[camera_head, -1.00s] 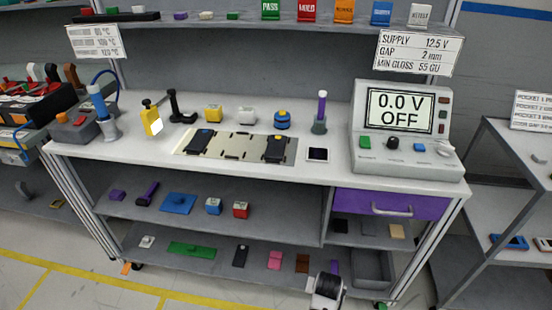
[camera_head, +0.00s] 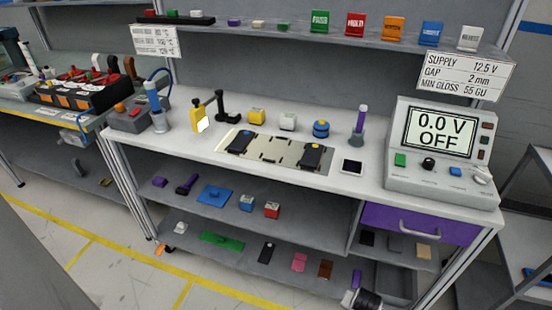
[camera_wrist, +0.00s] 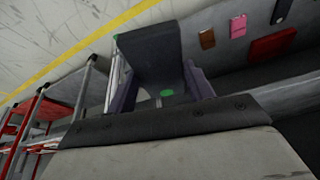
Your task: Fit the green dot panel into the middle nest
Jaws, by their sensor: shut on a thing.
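The green dot panel (camera_wrist: 150,55) shows in the wrist view as a dark slab with a green dot (camera_wrist: 167,93) near its lower end. My gripper (camera_wrist: 165,86) is shut on it, with purple-grey fingers at either side. The head view shows only part of my arm at the bottom edge; the panel is not clear there. The pale nest plate (camera_head: 276,137) lies on the bench top. A black panel with a blue dot (camera_head: 239,142) sits in its left nest and one with a yellow dot (camera_head: 311,156) in its right nest. The middle nest (camera_head: 276,149) is empty.
A black square-faced item (camera_head: 352,167) lies right of the plate, before the meter console (camera_head: 442,150). A yellow block (camera_head: 257,115), a white block (camera_head: 288,121) and a blue knob (camera_head: 321,129) stand behind it. Lower shelves hold several parts. The floor in front looks clear.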

